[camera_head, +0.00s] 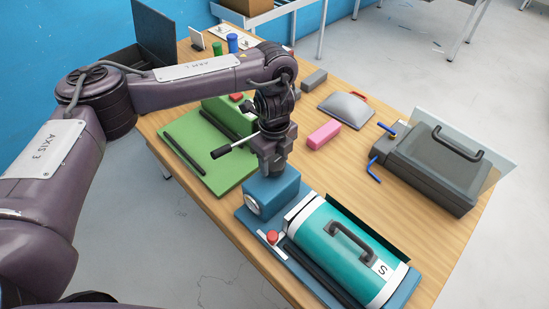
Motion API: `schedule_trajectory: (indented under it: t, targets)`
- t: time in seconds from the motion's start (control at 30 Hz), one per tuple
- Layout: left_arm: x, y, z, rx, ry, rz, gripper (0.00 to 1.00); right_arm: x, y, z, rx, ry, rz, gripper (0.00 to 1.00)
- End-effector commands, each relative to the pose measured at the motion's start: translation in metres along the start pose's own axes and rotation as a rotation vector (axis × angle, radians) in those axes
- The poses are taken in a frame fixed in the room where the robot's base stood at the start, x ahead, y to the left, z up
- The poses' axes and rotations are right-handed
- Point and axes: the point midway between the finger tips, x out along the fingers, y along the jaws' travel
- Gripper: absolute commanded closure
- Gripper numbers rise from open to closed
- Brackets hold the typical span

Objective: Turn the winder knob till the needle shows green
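A blue block (277,193) stands at the back left corner of the blue board (252,223). A round pale dial (250,204) sits on its left face. I see the dial at a steep angle, and its needle and colours are too small to read. My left gripper (273,168) points down at the top of the blue block. It touches or nearly touches that top and covers it. I see no winder knob; one may be hidden under the gripper. The fingers are dark and bunched, so I cannot tell if they are open. My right gripper is out of view.
A teal roll (330,247) with a black handle and a red button (272,237) are on the blue board. A green board (203,167) lies behind left.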

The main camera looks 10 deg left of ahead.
Motion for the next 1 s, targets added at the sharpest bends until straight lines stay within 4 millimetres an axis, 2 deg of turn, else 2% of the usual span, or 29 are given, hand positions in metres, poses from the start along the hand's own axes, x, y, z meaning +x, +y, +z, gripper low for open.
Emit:
schedule_trajectory:
  t: [0.03, 0.17, 0.57, 1.0]
  targets:
    - [-0.0001, 0.0, -0.0001, 0.0, 0.0, 0.0, 0.53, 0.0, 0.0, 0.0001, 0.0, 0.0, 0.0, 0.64]
    - [-0.0002, -0.0001, -0.0001, 0.0, 0.0, 0.0, 0.7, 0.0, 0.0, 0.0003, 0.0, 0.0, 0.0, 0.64]
    - [-0.0005, -0.0003, -0.0001, 0.077, 0.0, -0.001, 0.7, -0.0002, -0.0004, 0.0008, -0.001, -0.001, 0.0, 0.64]
    - [-0.0006, -0.0006, -0.0001, 0.441, 0.0, -0.001, 0.7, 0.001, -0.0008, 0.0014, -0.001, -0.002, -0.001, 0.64]
